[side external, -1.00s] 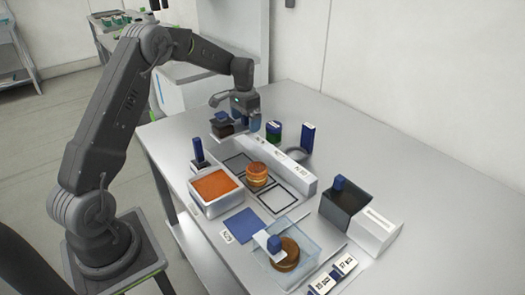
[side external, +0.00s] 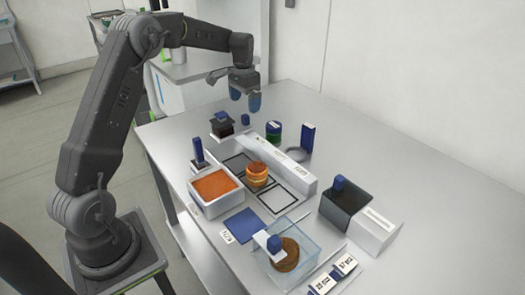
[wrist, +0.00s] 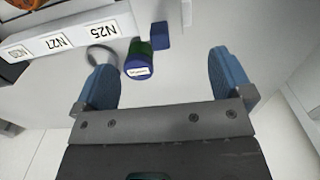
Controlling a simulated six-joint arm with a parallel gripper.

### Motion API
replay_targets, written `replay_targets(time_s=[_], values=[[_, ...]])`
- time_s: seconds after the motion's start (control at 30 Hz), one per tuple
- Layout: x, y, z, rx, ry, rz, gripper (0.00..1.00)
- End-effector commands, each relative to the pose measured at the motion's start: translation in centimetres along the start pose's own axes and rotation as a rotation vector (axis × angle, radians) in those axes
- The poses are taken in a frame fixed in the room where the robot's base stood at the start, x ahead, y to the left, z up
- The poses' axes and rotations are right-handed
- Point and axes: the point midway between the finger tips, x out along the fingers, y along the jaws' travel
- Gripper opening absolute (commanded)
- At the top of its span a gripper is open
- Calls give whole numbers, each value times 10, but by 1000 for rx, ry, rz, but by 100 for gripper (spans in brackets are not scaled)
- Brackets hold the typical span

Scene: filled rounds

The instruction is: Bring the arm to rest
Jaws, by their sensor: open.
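My gripper (side external: 246,103) is raised above the back of the table in the side view. Its two blue fingers are apart with nothing between them. In the wrist view my gripper (wrist: 163,85) also shows spread and empty, with the tabletop below it. A dark block with a blue knob (side external: 222,126) stands on the table below and to the left of my gripper, apart from it.
A green and blue round container (side external: 273,131), a blue upright block (side external: 307,138) and a grey ring (side external: 297,154) stand behind a long white labelled bar (side external: 275,164). Nearer are an orange-filled tub (side external: 209,208), a stacked round (side external: 257,178) and a clear tray (side external: 310,262).

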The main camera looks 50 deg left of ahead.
Motion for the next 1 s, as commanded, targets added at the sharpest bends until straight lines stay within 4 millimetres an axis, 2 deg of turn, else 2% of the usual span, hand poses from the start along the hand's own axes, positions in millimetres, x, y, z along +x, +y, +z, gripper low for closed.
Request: replay_targets(time_s=[0.17, 0.23, 0.33, 0.43, 0.6, 0.7, 0.87, 1.0], values=[[-2, 1, 0, 0, 2, -1, 98], [-9, 8, 2, 2, 12, -6, 98], [-30, 28, 10, 4, 40, -19, 98], [-59, 61, 28, 7, 84, -35, 98], [-100, 120, 74, 7, 170, -55, 98], [-116, 151, 107, 6, 224, -59, 98], [-128, 193, 165, 7, 312, -55, 98], [-124, 221, 216, 6, 387, -41, 98]])
